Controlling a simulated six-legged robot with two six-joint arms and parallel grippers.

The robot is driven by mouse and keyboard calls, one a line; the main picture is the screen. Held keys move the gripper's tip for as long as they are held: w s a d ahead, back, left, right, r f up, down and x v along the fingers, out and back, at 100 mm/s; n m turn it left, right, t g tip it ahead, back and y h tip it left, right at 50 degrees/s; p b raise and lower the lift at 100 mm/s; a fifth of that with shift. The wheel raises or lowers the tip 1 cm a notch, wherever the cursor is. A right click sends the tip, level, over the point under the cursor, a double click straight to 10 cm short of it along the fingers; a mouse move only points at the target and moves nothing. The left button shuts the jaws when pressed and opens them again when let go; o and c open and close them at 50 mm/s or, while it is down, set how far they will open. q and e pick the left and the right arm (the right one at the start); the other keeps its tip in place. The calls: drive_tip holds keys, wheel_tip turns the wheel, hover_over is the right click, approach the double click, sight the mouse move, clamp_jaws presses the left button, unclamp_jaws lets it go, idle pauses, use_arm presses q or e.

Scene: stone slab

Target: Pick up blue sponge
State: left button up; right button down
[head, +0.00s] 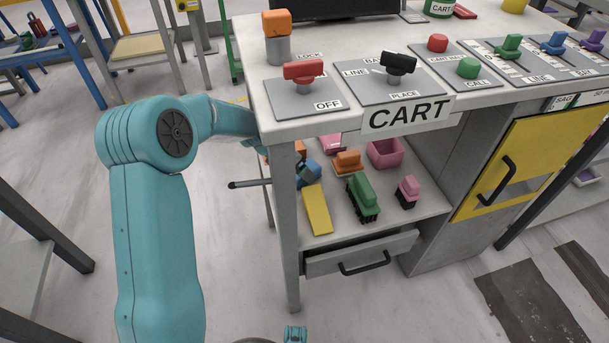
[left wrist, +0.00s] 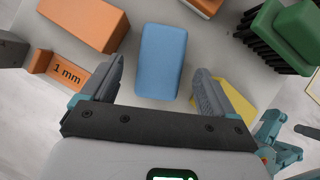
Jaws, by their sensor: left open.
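The blue sponge (left wrist: 162,62) is a rounded block lying on the grey lower shelf in the left wrist view. My left gripper (left wrist: 158,72) is open, with one finger on each side of the sponge's near end in the picture. Gaps show on both sides, and I see no contact; the height between fingers and sponge is hard to judge. In the head view the sponge (head: 311,168) shows only in part, on the lower shelf behind the bench leg. My left arm reaches behind that leg, which hides most of the gripper. My right gripper is not in view.
Close around the sponge are an orange block (left wrist: 85,20), an orange "1 mm" piece (left wrist: 66,74), a yellow block (head: 317,210) and a green brush (head: 363,198). The bench leg (head: 286,225) and the worktop edge (head: 300,131) confine the arm.

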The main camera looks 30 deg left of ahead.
use_arm(q)
drive_tip(key=b+x, duration=0.1)
drive_tip(key=x, duration=0.2)
drive_tip(key=shift+w+d+f, duration=0.1)
drive_tip(key=shift+w+f, duration=0.05)
drive_tip(key=shift+f, duration=0.05)
drive_tip(key=shift+w+f, duration=0.1)
drive_tip(key=shift+w, duration=0.05)
drive_tip(key=c, duration=1.1)
wheel_tip(320, 180, up, 5)
drive_tip(key=p, duration=0.2)
drive_tip(key=shift+f+p, duration=0.2)
drive_tip(key=shift+p, duration=0.2)
drive_tip(key=shift+s+a+f, duration=0.15)
drive_tip(key=shift+s+a, duration=0.75)
drive_tip(key=shift+s, duration=2)
drive_tip(key=shift+s+a+f, duration=0.15)
drive_tip(key=shift+s+a, duration=0.8)
drive_tip(key=shift+s, duration=1.95)
drive_tip(key=shift+s+a+f, duration=0.15)
drive_tip(key=shift+s+a, duration=0.75)
drive_tip(key=shift+s, duration=1.95)
